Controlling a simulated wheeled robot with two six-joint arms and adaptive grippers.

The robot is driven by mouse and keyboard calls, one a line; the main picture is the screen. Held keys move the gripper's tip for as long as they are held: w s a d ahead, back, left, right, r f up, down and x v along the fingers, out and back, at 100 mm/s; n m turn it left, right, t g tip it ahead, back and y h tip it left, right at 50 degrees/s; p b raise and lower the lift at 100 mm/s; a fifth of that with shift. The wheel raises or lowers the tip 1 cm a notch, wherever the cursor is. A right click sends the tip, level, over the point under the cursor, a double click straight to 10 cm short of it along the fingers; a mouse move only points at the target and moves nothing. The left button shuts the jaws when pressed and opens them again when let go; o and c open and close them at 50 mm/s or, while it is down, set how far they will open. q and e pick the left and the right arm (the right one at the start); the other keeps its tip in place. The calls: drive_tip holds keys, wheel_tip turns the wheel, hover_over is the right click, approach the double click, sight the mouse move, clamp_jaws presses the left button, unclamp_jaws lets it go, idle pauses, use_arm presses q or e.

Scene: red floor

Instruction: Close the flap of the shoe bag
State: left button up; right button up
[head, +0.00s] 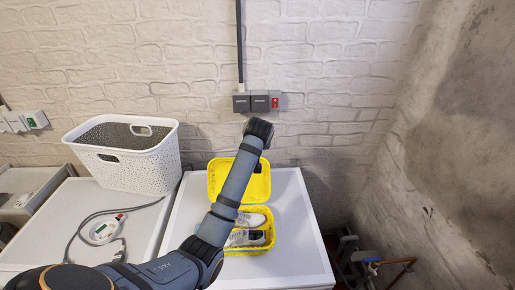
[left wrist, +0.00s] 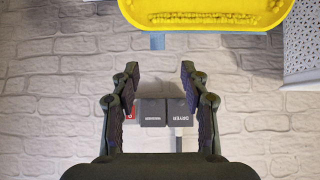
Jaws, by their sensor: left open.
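The shoe bag shows as a yellow open box (head: 262,247) on the white top, with a pair of grey-white shoes (head: 247,237) inside. Its yellow flap (head: 217,176) stands raised at the back. The flap also fills the top of the left wrist view (left wrist: 210,14). My left arm reaches across the box and hides part of it and of the flap. My left gripper (left wrist: 159,72) is open and empty, with the flap's edge beyond its fingertips and apart from them. In the head view the gripper is mostly hidden behind the wrist. My right gripper is not in view.
A white perforated basket (head: 150,175) stands left of the box. A cable with a small white device (head: 104,231) lies in front of it. Wall switches (head: 256,102) are on the brick wall behind. The white top (head: 297,222) right of the box is clear.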

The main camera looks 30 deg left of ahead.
use_arm(q)
drive_tip(key=p+x, duration=0.1)
drive_tip(key=x, duration=0.5)
drive_tip(key=shift+w+f, duration=0.15)
drive_tip(key=shift+w, duration=0.15)
drive_tip(key=p+x, duration=0.1)
drive_tip(key=x, duration=0.2)
drive_tip(key=shift+w+f, duration=0.1)
drive_tip(key=shift+f, duration=0.05)
drive_tip(key=shift+c, duration=0.5)
drive_tip(key=c, duration=0.5)
clamp_jaws()
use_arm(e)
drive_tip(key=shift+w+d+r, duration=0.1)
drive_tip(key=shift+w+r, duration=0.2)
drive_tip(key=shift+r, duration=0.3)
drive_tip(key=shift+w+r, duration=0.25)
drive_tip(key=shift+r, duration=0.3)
